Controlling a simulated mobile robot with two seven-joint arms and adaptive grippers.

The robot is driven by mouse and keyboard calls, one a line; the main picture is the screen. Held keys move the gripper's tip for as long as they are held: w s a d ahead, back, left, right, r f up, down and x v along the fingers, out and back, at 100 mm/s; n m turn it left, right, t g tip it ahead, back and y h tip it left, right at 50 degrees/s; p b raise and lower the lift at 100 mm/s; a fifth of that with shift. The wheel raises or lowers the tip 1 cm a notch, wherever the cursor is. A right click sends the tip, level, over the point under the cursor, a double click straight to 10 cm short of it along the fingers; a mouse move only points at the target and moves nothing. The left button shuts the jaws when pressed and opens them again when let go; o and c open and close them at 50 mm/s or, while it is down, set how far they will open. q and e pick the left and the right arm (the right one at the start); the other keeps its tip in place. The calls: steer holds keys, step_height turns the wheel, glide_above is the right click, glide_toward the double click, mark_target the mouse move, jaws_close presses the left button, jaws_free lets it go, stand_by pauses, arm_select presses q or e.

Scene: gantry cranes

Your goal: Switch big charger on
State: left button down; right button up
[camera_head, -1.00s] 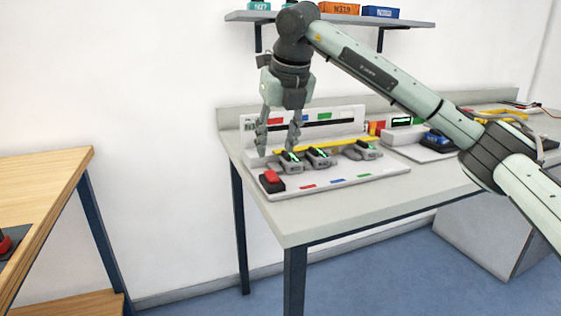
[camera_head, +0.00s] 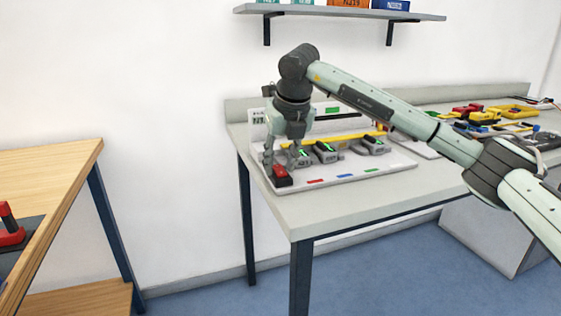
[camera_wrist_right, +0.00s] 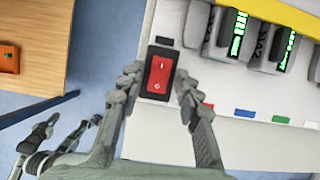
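The big charger (camera_head: 355,170) is a white board on the grey table, with several grey battery units and a yellow bar. Its red rocker switch (camera_head: 280,171) in a black frame sits at the left front corner. In the right wrist view the switch (camera_wrist_right: 159,75) shows whole, with a line mark above a round mark; which side is pressed I cannot tell. My right gripper (camera_head: 281,162) points down over the switch. Its fingers (camera_wrist_right: 157,84) are apart, one on each side of it, holding nothing. What looks like my left gripper (camera_wrist_right: 72,125) hangs at the lower left, fingers apart.
Grey battery units (camera_head: 325,152) stand close to the right of the switch. A wooden table (camera_head: 60,210) is on the left across a floor gap. A shelf (camera_head: 340,13) with coloured boxes hangs above. More yellow and red items (camera_head: 485,115) lie on the table's right.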

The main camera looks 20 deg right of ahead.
mark_target(281, 172)
jaws_close()
steer(key=shift+w+r+g, duration=0.15)
steer(key=shift+w+g, duration=0.15)
steer(key=shift+g, duration=0.6)
steer(key=shift+w+g, duration=0.15)
steer(key=shift+g, duration=0.55)
steer(key=shift+o, duration=1.6)
jaws_free()
step_height(281, 172, up, 12)
steer(key=s, duration=0.1)
steer(key=shift+s+f, duration=0.2)
